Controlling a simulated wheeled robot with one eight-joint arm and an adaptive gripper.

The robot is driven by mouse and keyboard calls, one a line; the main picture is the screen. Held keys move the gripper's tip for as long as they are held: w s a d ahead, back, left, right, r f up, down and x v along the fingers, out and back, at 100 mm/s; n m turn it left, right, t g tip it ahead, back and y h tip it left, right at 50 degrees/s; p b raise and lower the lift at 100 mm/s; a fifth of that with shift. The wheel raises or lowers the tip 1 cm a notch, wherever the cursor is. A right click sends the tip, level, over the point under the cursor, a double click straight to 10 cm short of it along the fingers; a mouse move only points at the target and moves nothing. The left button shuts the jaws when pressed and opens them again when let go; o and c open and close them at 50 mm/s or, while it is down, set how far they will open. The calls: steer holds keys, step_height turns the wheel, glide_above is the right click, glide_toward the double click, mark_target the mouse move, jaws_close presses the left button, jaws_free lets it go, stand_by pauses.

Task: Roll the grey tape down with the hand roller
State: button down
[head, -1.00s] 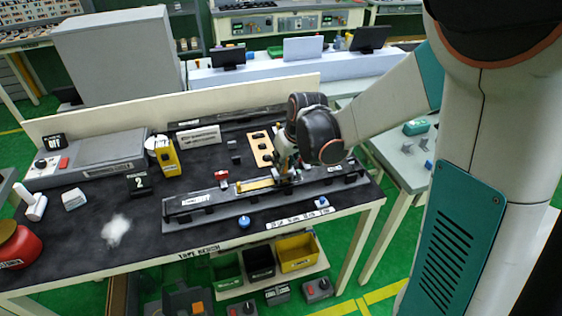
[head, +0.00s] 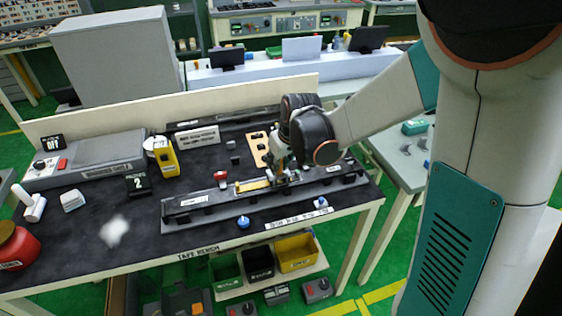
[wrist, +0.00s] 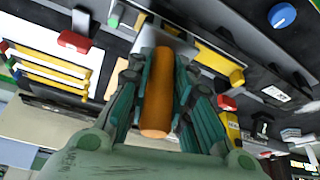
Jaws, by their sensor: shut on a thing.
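My gripper (head: 279,175) is over the long dark grey bar (head: 215,212) on the bench. In the wrist view my gripper (wrist: 160,72) is shut around an orange cylinder, which looks like the handle of the hand roller (wrist: 157,100). The roller's working end is hidden beyond the handle, so I cannot tell whether it touches the bar. A yellow strip (head: 254,185) lies along the bar just left of my gripper; it also shows in the wrist view (wrist: 212,60). I cannot pick out the grey tape clearly; my gripper covers part of the bar.
A red clip (head: 221,175) sits behind the bar, and a blue knob (head: 243,221) is in front. A tan board (head: 258,149) lies behind my gripper. A yellow dispenser (head: 166,157) and a white hand tool (head: 32,205) stand left.

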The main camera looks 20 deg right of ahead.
steer(key=shift+a, duration=3.85)
steer(key=shift+r, duration=0.1)
step_height(320, 180, up, 8)
steer(key=p, duration=0.5)
